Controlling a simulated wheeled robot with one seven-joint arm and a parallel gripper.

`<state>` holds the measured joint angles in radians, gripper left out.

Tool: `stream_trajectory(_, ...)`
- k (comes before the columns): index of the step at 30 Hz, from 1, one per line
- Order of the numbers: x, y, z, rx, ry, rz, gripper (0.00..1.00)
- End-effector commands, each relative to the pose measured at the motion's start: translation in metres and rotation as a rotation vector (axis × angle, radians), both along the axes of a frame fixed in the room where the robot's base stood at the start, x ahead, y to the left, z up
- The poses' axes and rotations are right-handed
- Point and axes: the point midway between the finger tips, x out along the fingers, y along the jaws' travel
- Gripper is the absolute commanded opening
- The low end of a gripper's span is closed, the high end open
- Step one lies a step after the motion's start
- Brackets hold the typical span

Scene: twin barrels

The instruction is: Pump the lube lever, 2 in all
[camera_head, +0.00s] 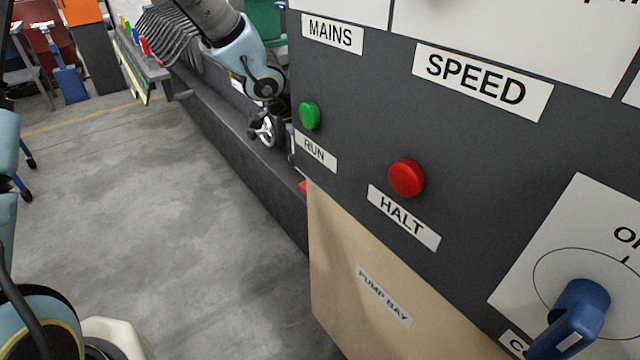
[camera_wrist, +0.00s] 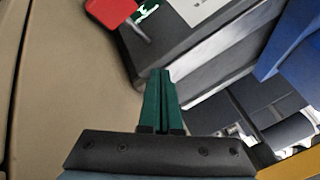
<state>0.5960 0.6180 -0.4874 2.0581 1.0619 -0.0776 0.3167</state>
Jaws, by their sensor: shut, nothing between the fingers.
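In the wrist view my gripper (camera_wrist: 160,75) has its two green fingers pressed together, with nothing between them. A red block (camera_wrist: 110,12) on a thin grey rod shows at the top left of that view, ahead of the fingertips and apart from them. It may be the lube lever's handle, but no label on it can be read. In the head view a small red piece (camera_head: 302,187) peeks out at the edge of the tan panel. My arm reaches behind the control panel there, and my fingers are hidden.
The dark control panel (camera_head: 350,110) fills the right of the head view, with a green RUN button (camera_head: 310,116), a red HALT button (camera_head: 407,178) and a blue knob (camera_head: 575,315). The tan PUMP BAY panel (camera_head: 345,255) is below. A tan surface (camera_wrist: 70,80) lies close left of my fingers.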

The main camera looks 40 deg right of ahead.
Motion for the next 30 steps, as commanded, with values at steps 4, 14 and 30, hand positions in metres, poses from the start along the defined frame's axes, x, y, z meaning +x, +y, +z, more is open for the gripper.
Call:
stream_trajectory(4,0.000,0.003,-0.022,0.000,0.001,0.001,0.00)
stream_trajectory(14,0.001,0.009,-0.066,0.000,0.000,0.000,0.00)
stream_trajectory(30,0.001,0.012,-0.077,-0.001,0.001,0.000,0.00)
